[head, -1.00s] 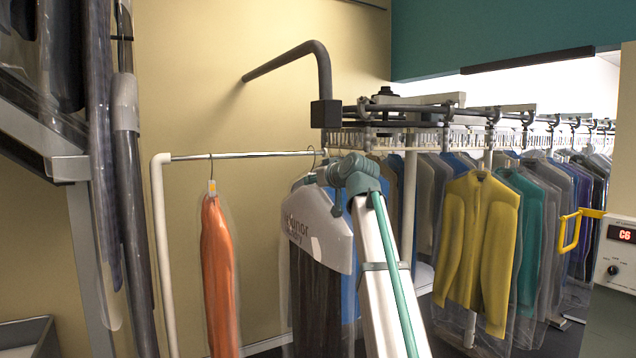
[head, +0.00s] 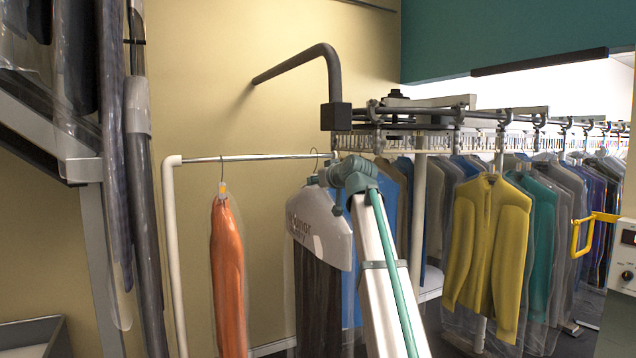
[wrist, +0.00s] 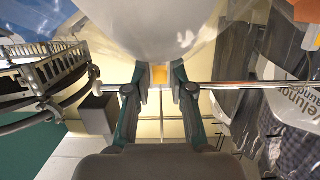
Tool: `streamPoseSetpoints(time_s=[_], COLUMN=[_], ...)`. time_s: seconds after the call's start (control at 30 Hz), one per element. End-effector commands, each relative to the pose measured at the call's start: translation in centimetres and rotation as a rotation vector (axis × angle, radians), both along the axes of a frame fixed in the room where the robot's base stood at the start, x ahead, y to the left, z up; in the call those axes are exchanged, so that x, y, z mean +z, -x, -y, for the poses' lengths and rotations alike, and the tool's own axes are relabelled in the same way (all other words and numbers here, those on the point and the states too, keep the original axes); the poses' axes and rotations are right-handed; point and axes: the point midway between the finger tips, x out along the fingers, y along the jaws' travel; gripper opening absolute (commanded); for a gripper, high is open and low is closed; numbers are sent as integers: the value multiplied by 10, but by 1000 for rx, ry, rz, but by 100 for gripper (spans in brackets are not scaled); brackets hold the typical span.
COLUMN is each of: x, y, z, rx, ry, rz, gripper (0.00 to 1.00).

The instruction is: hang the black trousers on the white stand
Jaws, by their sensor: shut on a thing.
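The black trousers (head: 318,290) hang under a white printed cover (head: 315,225), in clear film, in the middle of the head view. The white stand (head: 172,260) has a white post and a metal rail (head: 260,157). The hanger's hook (head: 314,157) shows at the height of the rail's right part; I cannot tell if it rests on it. My gripper (wrist: 159,88) is shut on the hanger's neck, where a yellow-orange patch shows between the fingers. The rail runs across behind the fingers in the wrist view. In the head view my arm hides the grip.
An orange garment (head: 228,275) in film hangs on the stand's rail, left of the trousers, with free rail between. A conveyor with many bagged garments, among them a yellow jacket (head: 487,250), stands close on the right. A dark bent pipe (head: 325,75) is above. Bagged garments hang at far left.

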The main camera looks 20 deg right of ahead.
Motion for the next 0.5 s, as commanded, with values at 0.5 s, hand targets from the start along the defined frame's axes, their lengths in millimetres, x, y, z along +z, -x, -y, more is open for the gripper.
streamPoseSetpoints(time_s=[0.5], x=[3], y=[-6], z=[-1], rx=[0], ry=[-1], rz=[3], gripper=[0])
